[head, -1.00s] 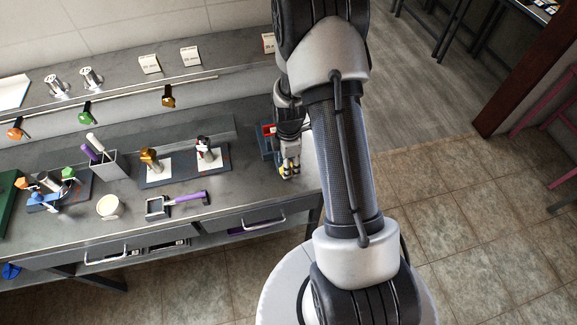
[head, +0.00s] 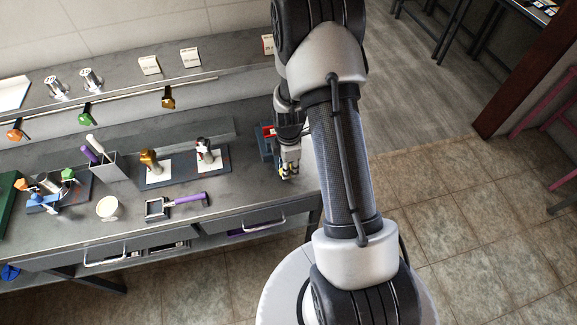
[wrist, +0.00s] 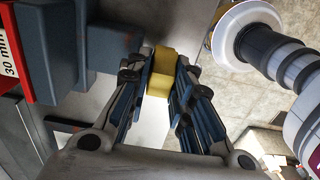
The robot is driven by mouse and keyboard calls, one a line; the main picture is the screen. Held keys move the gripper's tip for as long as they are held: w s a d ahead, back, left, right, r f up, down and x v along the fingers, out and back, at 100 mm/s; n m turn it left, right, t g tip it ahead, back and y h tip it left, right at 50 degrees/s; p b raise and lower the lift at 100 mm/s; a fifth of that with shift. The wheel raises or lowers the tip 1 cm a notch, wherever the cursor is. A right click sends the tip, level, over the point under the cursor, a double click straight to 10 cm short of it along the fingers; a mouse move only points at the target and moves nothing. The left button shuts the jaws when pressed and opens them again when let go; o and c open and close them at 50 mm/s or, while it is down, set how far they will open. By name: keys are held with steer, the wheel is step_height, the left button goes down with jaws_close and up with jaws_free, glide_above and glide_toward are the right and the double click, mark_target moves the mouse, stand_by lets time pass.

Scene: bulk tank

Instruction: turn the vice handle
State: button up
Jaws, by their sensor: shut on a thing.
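The blue vice (head: 265,149) stands near the right end of the bench, partly hidden behind my arm in the head view. In the wrist view its blue body (wrist: 62,45) fills the upper left. My gripper (head: 289,172) is beside the vice, over the bench's front right. In the wrist view my gripper (wrist: 160,84) is shut on a yellow block (wrist: 161,68), which looks like the grip of the vice handle. The fingers lie on either side of it. The rest of the handle is hidden.
A red and white label reading 30 mm (wrist: 9,55) is at the vice. Left along the bench are a purple-handled tool (head: 185,200), a dark board (head: 185,168) with upright tools and a white cup (head: 107,208). Drawers (head: 250,222) are below the front edge.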

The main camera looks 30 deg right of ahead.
jaws_close()
steer(key=shift+a+h, duration=0.15)
steer(key=shift+h, duration=0.35)
steer(key=shift+w+b, duration=0.1)
steer(key=shift+b, duration=0.25)
steer(key=h+b, duration=0.1)
steer(key=b, duration=0.1)
steer(key=g+h+b, duration=0.1)
steer(key=h+b, duration=0.1)
steer(key=b, duration=0.1)
steer(key=shift+w+a+f+b, duration=0.15)
steer(key=shift+a+f+b, duration=0.15)
steer(key=shift+a+f, duration=0.1)
steer(key=shift+a+r+g+h+b, duration=0.15)
steer(key=shift+g+h+b, duration=0.35)
steer(key=shift+h+b, duration=0.95)
steer(key=shift+h, duration=0.25)
steer(key=o, duration=0.9)
jaws_free()
